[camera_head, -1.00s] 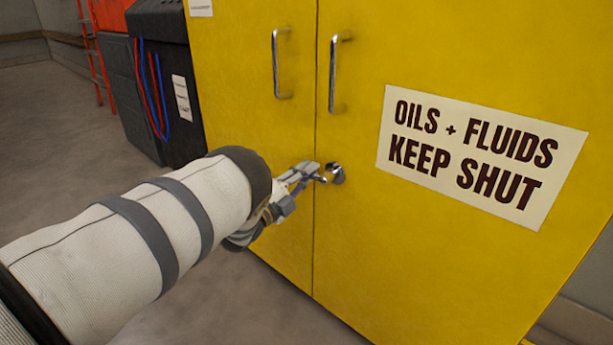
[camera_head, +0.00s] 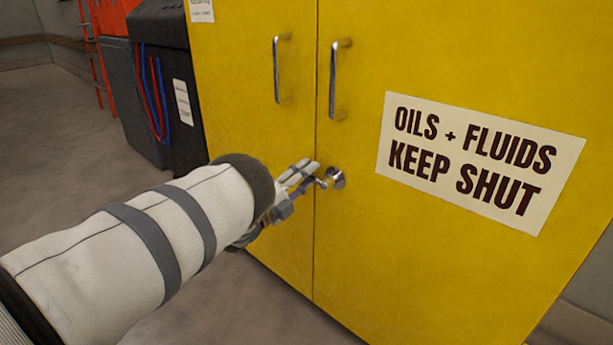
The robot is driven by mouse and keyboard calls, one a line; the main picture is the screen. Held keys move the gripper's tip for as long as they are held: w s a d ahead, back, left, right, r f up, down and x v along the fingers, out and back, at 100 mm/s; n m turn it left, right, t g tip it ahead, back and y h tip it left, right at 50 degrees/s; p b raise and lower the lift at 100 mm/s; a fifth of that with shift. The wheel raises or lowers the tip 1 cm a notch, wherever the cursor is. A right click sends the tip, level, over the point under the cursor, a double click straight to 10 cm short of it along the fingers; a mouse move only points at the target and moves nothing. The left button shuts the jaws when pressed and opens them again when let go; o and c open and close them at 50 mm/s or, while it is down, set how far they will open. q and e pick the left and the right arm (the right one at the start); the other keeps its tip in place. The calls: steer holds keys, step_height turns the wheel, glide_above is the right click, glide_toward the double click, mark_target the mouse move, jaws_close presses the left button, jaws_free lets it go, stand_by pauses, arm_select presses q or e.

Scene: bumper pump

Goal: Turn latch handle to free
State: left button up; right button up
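The latch handle (camera_head: 336,177) is a small round chrome fitting low on the right door of the yellow cabinet (camera_head: 380,255), close to the seam between the doors. A short lever sticks out from it to the left. My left gripper (camera_head: 316,176) is at this lever, its fingertips just left of the round part. The fingers partly cover the lever, and I cannot tell whether they are shut on it or only beside it. My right gripper is not in view.
Two upright chrome door handles (camera_head: 335,80) stand out above the latch. A white sign (camera_head: 478,160) reads "OILS + FLUIDS KEEP SHUT". A dark cart (camera_head: 165,90) with red and blue hoses stands left of the cabinet. Open floor lies at the far left.

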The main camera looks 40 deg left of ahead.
arm_select(q)
steer(key=d+v, duration=0.1)
steer(key=v, duration=1.1)
steer(key=shift+a, duration=0.45)
